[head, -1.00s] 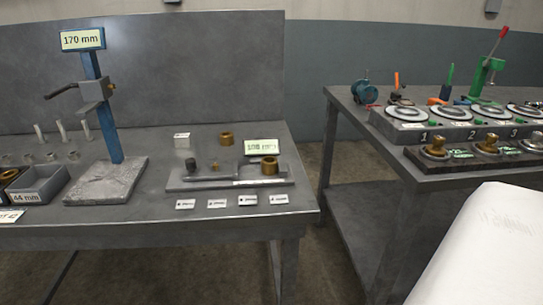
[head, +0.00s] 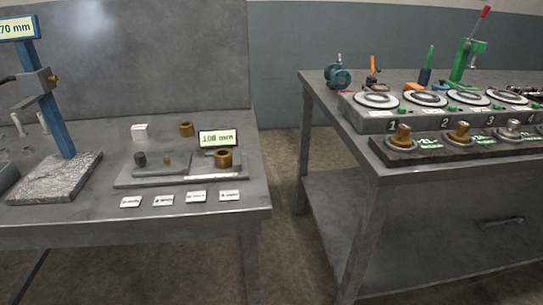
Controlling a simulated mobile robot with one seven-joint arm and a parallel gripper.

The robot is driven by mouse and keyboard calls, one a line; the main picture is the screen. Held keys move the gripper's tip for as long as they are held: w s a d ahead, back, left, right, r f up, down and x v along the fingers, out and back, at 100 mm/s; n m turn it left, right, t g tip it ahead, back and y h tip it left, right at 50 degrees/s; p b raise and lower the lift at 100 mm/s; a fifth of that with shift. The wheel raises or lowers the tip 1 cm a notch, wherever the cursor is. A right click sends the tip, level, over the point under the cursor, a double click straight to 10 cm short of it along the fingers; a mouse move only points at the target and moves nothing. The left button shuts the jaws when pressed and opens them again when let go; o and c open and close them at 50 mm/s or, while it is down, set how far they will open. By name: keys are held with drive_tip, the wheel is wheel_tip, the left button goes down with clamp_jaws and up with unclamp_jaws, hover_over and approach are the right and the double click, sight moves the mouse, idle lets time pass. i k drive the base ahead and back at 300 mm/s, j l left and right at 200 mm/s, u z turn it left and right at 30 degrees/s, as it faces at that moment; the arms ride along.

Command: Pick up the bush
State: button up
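Two brass-coloured, ring-like pieces that could be the bush show in the head view. One brass ring (head: 186,129) stands on the left table, behind the grey fixture plate (head: 127,183). The other brass ring (head: 223,158) is on the right part of that plate, just below a display reading 108 mm (head: 216,138). I cannot tell which is the bush. A dark cylinder (head: 140,159) and a small brass pin (head: 167,160) are also at the plate. My gripper is not in view.
A blue stand (head: 56,112) on a stone base rises at the left. Several small labels (head: 163,200) lie along the front of the left table (head: 100,210). The right table (head: 330,112) carries numbered dials, brass weights and a green press (head: 468,60). A floor gap separates the tables.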

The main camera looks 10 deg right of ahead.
sight(223, 157)
drive_tip(key=i+l+u, duration=0.15)
drive_tip(key=l, duration=0.25)
drive_tip(key=i+l+u, duration=0.2)
drive_tip(key=l, duration=0.15)
drive_tip(key=l+u, duration=0.15)
drive_tip(key=l, duration=0.25)
drive_tip(key=i+l+u, duration=0.15)
drive_tip(key=l, duration=0.3)
